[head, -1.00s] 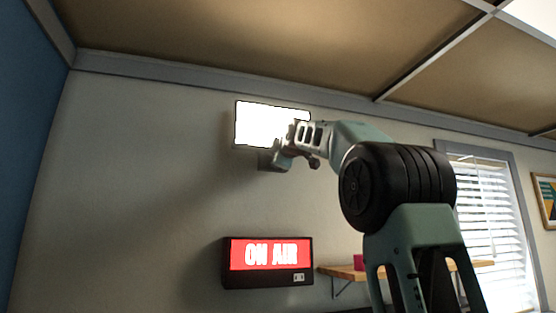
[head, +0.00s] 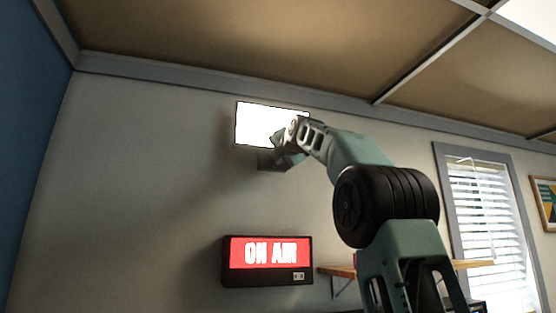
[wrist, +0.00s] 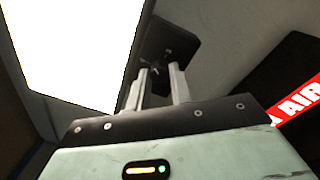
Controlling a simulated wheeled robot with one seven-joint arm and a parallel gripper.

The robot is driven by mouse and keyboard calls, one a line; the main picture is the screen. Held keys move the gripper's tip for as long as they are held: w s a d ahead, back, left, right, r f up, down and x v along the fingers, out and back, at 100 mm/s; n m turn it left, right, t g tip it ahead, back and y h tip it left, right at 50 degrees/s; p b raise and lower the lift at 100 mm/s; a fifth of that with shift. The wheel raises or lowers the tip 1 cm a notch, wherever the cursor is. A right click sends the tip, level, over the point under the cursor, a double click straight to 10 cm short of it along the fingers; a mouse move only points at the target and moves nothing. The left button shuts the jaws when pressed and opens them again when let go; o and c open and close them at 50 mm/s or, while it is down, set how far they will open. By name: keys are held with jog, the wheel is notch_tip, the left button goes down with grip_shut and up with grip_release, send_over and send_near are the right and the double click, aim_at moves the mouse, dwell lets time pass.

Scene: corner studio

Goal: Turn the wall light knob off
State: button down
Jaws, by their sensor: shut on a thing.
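The wall light (head: 256,122) is a bright white glowing panel high on the wall, and it is lit. In the wrist view the light (wrist: 75,45) fills the upper left. Below the light is a small dark mounting plate (wrist: 181,50) with a dark knob (wrist: 156,68) on it. My gripper (wrist: 159,71) is at the plate, its two pale fingers on either side of the knob and shut on it. In the head view my gripper (head: 276,159) covers the knob and part of the light's lower right.
A red lit ON AIR sign (head: 265,254) hangs on the wall below. A wooden shelf (head: 340,271) is to its right, and a window with blinds (head: 490,225) is farther right. The ceiling (head: 250,45) is close above the light. The wall left of the light is bare.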

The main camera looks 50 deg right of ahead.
jog(key=shift+f+n+b, duration=0.15)
jog(key=shift+n+b, duration=0.35)
jog(key=shift+n, duration=3.4)
jog(key=shift+w, duration=0.1)
jog(key=shift+y, duration=0.3)
jog(key=c, duration=1.3)
grip_release()
jog(key=shift+o, duration=0.2)
jog(key=b+v, duration=0.8)
jog(key=v, duration=0.9)
jog(key=shift+s+a+r+b, duration=0.2)
jog(key=shift+b, duration=0.15)
